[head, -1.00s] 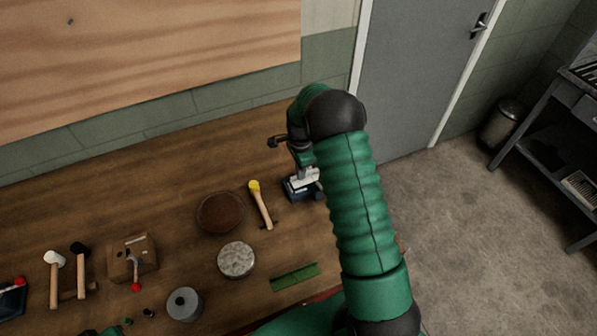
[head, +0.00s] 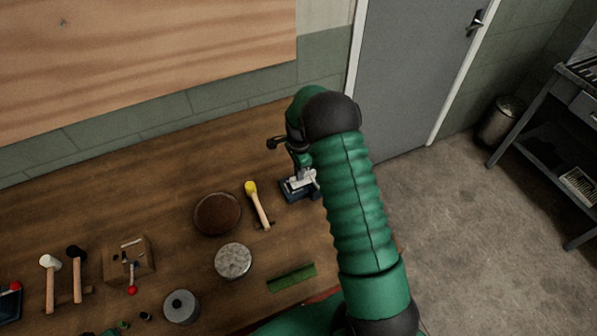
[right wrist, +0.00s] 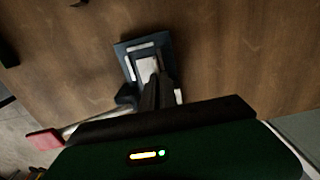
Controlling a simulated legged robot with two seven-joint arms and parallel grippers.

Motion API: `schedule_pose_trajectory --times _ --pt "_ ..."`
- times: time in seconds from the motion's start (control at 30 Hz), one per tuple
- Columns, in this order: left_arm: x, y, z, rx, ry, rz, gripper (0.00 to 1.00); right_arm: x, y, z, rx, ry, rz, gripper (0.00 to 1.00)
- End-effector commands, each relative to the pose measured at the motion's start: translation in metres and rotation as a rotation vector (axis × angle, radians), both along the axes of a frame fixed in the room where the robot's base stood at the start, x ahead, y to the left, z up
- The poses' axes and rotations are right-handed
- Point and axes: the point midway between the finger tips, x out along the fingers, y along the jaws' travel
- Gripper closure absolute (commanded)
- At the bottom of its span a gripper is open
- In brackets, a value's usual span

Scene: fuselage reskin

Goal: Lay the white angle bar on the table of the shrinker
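The shrinker (head: 291,193) stands at the right end of the wooden table, with a dark blue base and a lever. In the right wrist view its base (right wrist: 124,54) is below my gripper, and the red-ended lever (right wrist: 45,139) is at the left. The white angle bar (head: 303,182) shows as a pale piece over the shrinker; it also shows at my fingertips in the right wrist view (right wrist: 147,67). My right gripper (right wrist: 153,88) points down with its dark fingers close together on the bar. Whether the bar touches the shrinker's table is unclear. My left gripper is not in view.
A yellow-headed mallet (head: 258,205), a brown round pad (head: 217,213), a grey disc (head: 233,261) and a green strip (head: 291,278) lie left of and in front of the shrinker. More mallets (head: 75,275) and a wooden block (head: 128,262) are further left.

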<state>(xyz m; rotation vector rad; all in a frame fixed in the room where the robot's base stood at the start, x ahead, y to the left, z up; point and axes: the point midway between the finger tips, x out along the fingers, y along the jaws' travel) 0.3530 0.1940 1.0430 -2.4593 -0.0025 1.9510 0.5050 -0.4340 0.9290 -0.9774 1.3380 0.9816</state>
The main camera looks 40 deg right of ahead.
Motion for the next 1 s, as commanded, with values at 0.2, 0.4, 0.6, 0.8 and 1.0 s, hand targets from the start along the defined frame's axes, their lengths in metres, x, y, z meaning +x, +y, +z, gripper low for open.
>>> schedule_pose_trajectory --times 0.2,0.4,0.6,0.8,1.0 --pt "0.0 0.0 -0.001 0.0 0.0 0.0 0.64 0.0 0.001 -0.001 -0.001 0.0 0.0 0.8" --pt "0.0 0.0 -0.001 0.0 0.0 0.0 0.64 0.0 0.0 -0.001 0.0 0.0 0.0 0.72" --pt "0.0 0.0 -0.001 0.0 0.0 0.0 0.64 0.0 0.0 0.001 0.0 0.0 0.0 0.72" --pt "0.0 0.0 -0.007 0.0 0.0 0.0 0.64 0.002 0.0 0.036 -0.003 -0.004 0.002 0.72" --pt "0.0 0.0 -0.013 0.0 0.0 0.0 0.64 0.002 0.0 0.096 -0.004 -0.006 0.002 0.72"
